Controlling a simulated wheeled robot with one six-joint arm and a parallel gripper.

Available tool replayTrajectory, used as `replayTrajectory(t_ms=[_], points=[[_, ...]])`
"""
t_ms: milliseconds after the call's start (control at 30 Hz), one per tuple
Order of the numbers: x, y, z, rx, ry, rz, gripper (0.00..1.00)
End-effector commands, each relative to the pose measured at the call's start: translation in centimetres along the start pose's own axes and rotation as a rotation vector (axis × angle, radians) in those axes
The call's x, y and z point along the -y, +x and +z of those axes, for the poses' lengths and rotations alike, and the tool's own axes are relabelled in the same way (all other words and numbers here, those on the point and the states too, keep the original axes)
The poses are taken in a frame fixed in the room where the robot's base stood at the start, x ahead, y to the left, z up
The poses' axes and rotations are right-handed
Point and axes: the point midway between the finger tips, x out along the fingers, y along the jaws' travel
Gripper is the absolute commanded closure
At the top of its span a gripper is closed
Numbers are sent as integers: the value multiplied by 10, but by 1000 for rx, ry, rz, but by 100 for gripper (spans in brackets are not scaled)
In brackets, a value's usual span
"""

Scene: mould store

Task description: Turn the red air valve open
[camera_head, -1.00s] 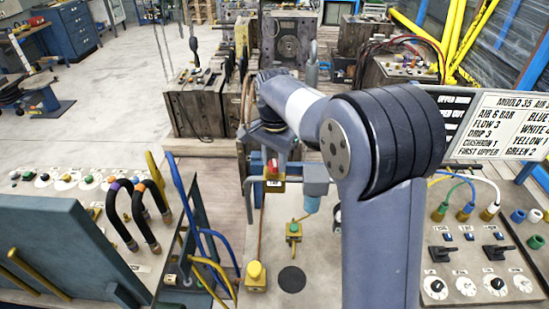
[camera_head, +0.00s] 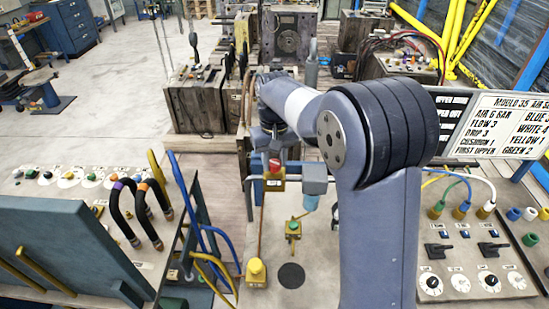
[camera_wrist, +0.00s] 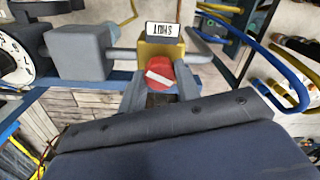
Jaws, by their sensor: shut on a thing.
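The red air valve handle (camera_head: 275,166) sits on a yellow valve body (camera_head: 272,185) on a grey pipe at the bench's back edge. In the wrist view the red handle (camera_wrist: 160,76) has a white bar, slightly slanted, across its face. A small white label (camera_wrist: 163,30) reading SHUT upside down stands on the yellow body. My gripper (camera_wrist: 160,88) is shut on the red handle, one finger to each side. In the head view my gripper (camera_head: 271,154) comes down from above onto the handle, and the fingertips are hard to make out.
A grey block (camera_head: 314,179) is on the pipe to the right, with a pale blue bowl (camera_head: 310,203) below. Blue and yellow hoses (camera_head: 205,240) loop close by at left. A dial (camera_wrist: 15,60) is left in the wrist view.

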Motion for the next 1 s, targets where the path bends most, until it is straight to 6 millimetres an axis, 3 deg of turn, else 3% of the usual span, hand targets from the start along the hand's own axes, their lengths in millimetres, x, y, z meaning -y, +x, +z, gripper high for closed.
replayTrajectory(t_ms=[500,1000], points=[[0,-1,0,-2,-360,0,91],[0,-1,-1,-3,-441,0,91]])
